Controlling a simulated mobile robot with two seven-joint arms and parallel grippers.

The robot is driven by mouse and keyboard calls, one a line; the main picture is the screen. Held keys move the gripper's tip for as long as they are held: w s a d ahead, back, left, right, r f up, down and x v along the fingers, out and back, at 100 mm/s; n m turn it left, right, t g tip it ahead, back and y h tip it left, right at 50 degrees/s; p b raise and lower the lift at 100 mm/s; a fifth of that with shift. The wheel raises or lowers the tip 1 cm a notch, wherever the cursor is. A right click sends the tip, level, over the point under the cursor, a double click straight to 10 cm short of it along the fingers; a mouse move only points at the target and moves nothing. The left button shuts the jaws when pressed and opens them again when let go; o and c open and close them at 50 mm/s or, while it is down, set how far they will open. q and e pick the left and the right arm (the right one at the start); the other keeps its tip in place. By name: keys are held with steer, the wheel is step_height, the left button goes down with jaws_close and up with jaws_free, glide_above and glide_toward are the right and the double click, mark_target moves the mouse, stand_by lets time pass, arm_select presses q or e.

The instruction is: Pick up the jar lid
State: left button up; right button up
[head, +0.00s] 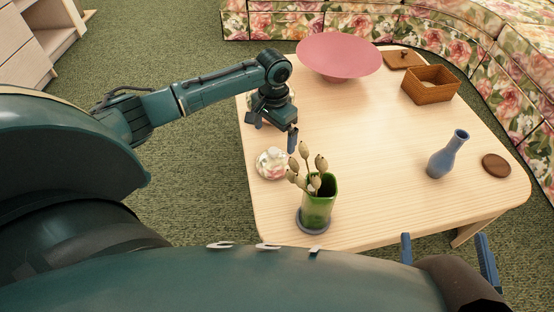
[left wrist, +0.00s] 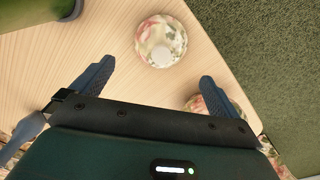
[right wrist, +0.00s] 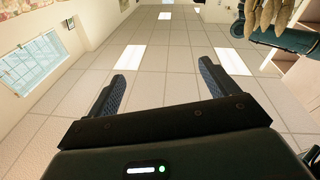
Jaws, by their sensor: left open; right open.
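The jar lid (head: 272,163) is round, with a floral pattern and a pale centre, and lies on the wooden table near its left edge. It also shows in the left wrist view (left wrist: 161,41), beyond and between the fingertips. My left gripper (head: 273,130) is open and empty above the table, on the far side of the lid and apart from it. A second floral piece (left wrist: 193,104), likely the jar, is partly hidden by the left gripper. My right gripper (head: 445,242) is open and empty at the table's front; its wrist view shows the ceiling.
A green vase (head: 318,205) with dried pods stands on a dark coaster close to the lid. The table's middle (head: 370,130) is clear.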

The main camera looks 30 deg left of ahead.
mark_target(273, 158)
arm_select(q)
step_height(273, 158, down, 5)
steer(key=shift+s+f+b, duration=0.1)
steer(key=shift+b, duration=0.7)
step_height(273, 158, down, 5)
steer(key=b, duration=0.3)
steer(key=shift+a, duration=0.1)
steer(key=shift+f+b, duration=0.1)
steer(key=shift+b, duration=0.2)
steer(key=c, duration=1)
arm_select(e)
steer(key=shift+a+f+m+y, duration=0.2)
steer(key=shift+a+m+y, duration=0.3)
steer(key=shift+m, duration=0.1)
